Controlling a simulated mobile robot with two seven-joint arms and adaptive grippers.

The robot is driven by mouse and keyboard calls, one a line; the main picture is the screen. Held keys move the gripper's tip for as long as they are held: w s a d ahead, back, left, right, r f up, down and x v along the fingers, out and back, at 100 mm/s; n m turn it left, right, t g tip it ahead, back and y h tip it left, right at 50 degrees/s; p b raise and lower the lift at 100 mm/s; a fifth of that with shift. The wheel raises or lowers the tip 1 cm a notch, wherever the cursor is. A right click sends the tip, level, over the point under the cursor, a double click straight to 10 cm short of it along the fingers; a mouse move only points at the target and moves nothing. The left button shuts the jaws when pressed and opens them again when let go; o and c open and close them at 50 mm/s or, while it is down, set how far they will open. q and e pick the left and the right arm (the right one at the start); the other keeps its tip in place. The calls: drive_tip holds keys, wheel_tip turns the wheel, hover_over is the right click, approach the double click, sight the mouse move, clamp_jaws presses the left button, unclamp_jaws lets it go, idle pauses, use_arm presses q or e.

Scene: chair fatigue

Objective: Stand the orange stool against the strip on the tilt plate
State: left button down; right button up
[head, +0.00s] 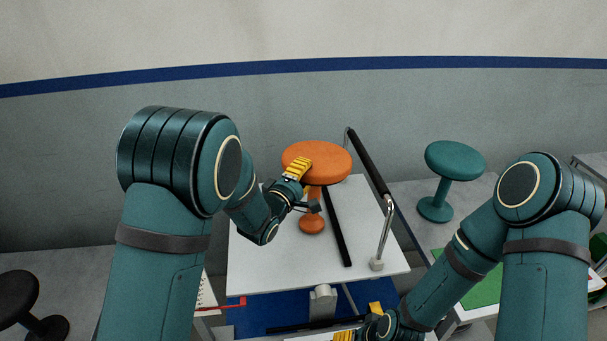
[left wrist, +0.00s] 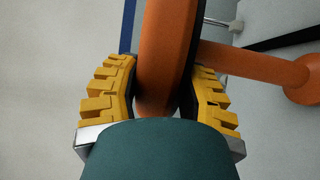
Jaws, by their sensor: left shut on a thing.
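The orange stool (head: 316,158) is upright over the white tilt plate (head: 262,262), its round base just left of the black strip (head: 338,232), with a narrow gap showing between them. Whether the base rests on the plate or hangs slightly above it, I cannot tell. My left gripper (head: 297,168) is shut on the near left rim of the seat. In the left wrist view the orange seat (left wrist: 165,60) is between the yellow fingers of the left gripper (left wrist: 165,95). My right gripper (head: 357,334) is low at the bottom edge, partly cut off, away from the stool.
A metal rail with a black padded bar (head: 368,162) stands along the plate's right side. A teal stool (head: 454,162) stands behind on the right, and a black stool (head: 18,298) at the lower left. A green mat (head: 483,290) lies at right. The plate's left part is clear.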

use_arm(q)
drive_tip(key=shift+r, duration=0.1)
drive_tip(key=shift+c, duration=2.3)
unclamp_jaws()
drive_tip(key=shift+f, duration=0.25)
drive_tip(key=v, duration=1.2)
drive_tip(key=shift+s+a+r, duration=0.1)
